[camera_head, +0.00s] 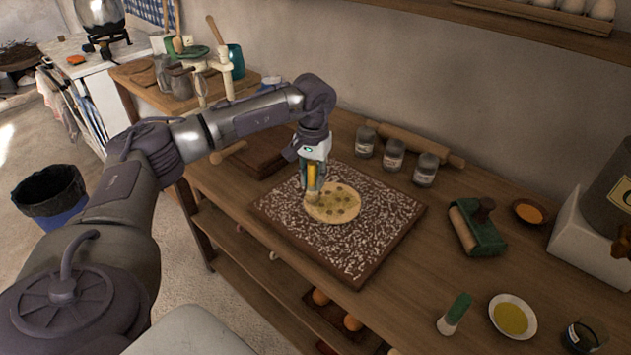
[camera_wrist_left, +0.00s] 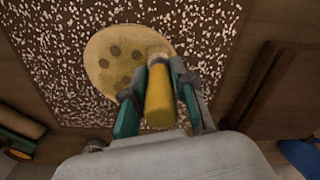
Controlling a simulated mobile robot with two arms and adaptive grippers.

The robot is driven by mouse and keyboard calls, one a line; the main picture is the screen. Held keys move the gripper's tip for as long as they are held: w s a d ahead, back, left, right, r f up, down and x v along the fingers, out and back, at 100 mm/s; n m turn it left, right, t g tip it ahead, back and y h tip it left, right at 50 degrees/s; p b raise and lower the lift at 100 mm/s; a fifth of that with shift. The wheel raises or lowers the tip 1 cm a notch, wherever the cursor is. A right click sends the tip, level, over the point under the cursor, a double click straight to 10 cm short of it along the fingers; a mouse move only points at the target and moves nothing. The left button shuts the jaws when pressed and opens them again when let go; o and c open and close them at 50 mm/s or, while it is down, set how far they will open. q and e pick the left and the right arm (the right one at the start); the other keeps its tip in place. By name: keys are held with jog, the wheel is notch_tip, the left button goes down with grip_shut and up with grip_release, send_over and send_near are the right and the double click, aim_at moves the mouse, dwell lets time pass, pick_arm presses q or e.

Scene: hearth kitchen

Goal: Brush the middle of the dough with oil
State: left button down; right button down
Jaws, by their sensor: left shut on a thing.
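The dough (camera_head: 345,205) is a flat, pale yellow round with several darker spots. It lies on a flour-speckled board (camera_head: 372,250), and it also shows in the left wrist view (camera_wrist_left: 103,67). My left gripper (camera_head: 314,182) is shut on the yellow handle of a brush (camera_wrist_left: 160,98). The brush points down at one edge of the dough. Its pale bristles (camera_wrist_left: 158,52) overlap that edge in the wrist view; I cannot tell whether they touch. A white dish of yellow oil (camera_head: 512,316) stands at the table's front right. My right gripper is out of view.
Several jars (camera_head: 394,155) and a rolling pin (camera_head: 420,142) stand behind the board. A green tool with a wooden roller (camera_head: 476,228), an orange bowl (camera_head: 529,211) and a green-and-white brush-like item (camera_head: 455,312) are on the right. Dark wooden boards (camera_head: 258,156) lie left.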

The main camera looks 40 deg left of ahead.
pick_arm(q)
jog(key=shift+w+d+r, duration=0.1)
jog(key=shift+w+d, duration=0.2)
jog(key=shift+w, duration=0.6)
jog(key=shift+w+d, duration=0.25)
jog(key=shift+w, duration=0.6)
jog(key=shift+w+d+b, duration=0.2)
jog(key=shift+w+d, duration=0.05)
jog(key=shift+w, duration=0.65)
jog(key=shift+w+d+b, duration=0.15)
jog(key=shift+w+d, duration=0.1)
jog(key=shift+w, duration=0.65)
jog(key=shift+s+a+p, duration=0.15)
jog(key=shift+s+p, duration=0.15)
jog(key=shift+s, duration=0.2)
jog(key=shift+s+a+p, duration=0.15)
jog(key=shift+s+p, duration=0.05)
jog(key=shift+s, duration=0.35)
jog(key=shift+s+a+p, duration=0.15)
jog(key=shift+s, duration=0.35)
jog(key=shift+s+a+p, duration=0.1)
jog(key=shift+s+a, duration=0.1)
jog(key=shift+s, duration=0.5)
jog(key=shift+s+a+p, duration=0.15)
jog(key=shift+s+a, duration=0.05)
jog(key=shift+s, duration=0.55)
jog(key=shift+s+a+p, duration=0.1)
jog(key=shift+s+a, duration=0.1)
jog(key=shift+s, duration=0.5)
jog(key=shift+f, duration=0.2)
